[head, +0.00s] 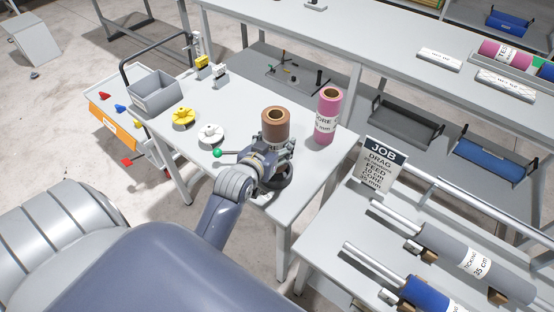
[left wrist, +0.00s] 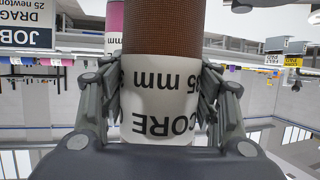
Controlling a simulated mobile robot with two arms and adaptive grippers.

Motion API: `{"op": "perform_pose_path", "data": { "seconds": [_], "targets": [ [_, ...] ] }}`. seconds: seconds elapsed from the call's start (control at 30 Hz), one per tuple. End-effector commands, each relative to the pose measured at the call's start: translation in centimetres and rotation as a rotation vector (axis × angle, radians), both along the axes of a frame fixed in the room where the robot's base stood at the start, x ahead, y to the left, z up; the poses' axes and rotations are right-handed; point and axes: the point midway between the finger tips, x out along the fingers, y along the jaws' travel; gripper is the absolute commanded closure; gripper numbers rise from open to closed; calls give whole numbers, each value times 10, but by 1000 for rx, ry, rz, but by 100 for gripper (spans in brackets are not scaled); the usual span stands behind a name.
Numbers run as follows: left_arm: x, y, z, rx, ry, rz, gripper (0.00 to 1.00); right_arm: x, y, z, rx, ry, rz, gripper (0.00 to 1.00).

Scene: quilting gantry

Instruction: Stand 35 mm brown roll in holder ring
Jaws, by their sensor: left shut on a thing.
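The brown roll (head: 276,122) is upright over the small grey table, its open core facing up. My left gripper (head: 275,150) is shut around its lower part. In the left wrist view the brown roll (left wrist: 161,28) sits between both fingers (left wrist: 160,98), which press on its white label reading "CORE" and "35 mm", upside down. A dark round shape (head: 284,186), possibly the holder ring, shows under and beside the gripper. The gripper hides much of it, and I cannot tell whether the roll's bottom is in it. My right gripper is not in view.
A pink roll (head: 328,116) stands close to the right of the brown roll. A JOB sign (head: 381,164) and rolls on rails are at right.

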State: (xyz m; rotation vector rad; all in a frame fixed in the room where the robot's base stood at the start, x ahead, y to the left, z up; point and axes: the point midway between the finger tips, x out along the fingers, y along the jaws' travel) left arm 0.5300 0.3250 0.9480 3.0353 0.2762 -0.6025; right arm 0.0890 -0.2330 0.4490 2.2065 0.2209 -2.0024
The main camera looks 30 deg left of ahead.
Motion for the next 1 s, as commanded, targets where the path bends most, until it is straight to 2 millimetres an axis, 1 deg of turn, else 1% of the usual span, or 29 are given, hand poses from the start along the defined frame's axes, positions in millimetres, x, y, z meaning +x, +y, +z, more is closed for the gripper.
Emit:
{"op": "perform_pose_path", "data": {
  "seconds": [0.03,0.07,0.1,0.17,0.27,0.4,0.5,0.57,0.67,0.77,0.87,0.9,0.97,1.0],
  "targets": [
    [-1,0,-7,-1,0,-1,74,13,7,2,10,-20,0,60],
    [0,0,-11,-1,0,-1,74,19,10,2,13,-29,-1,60],
    [0,0,-14,-1,-2,-1,74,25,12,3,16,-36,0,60],
    [0,0,-18,-1,-2,-1,74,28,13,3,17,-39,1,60],
    [-1,-1,-31,-2,0,0,74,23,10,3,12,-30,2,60],
    [0,-1,-49,-2,-2,0,74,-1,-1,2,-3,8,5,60],
    [0,-1,-54,-1,-4,-1,74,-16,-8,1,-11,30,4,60],
    [0,-1,-54,0,-5,-1,74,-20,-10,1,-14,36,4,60],
    [0,0,-54,0,-5,-1,74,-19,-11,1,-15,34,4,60],
    [0,0,-55,0,-5,-1,74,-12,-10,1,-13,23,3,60],
    [0,0,-58,0,-4,0,74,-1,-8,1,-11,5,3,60],
    [0,0,-60,-1,-1,0,41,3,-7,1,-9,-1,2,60],
    [-1,0,-59,-1,-2,0,27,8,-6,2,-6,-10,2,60],
    [-1,0,-59,-1,-1,0,23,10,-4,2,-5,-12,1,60]
  ]
}}
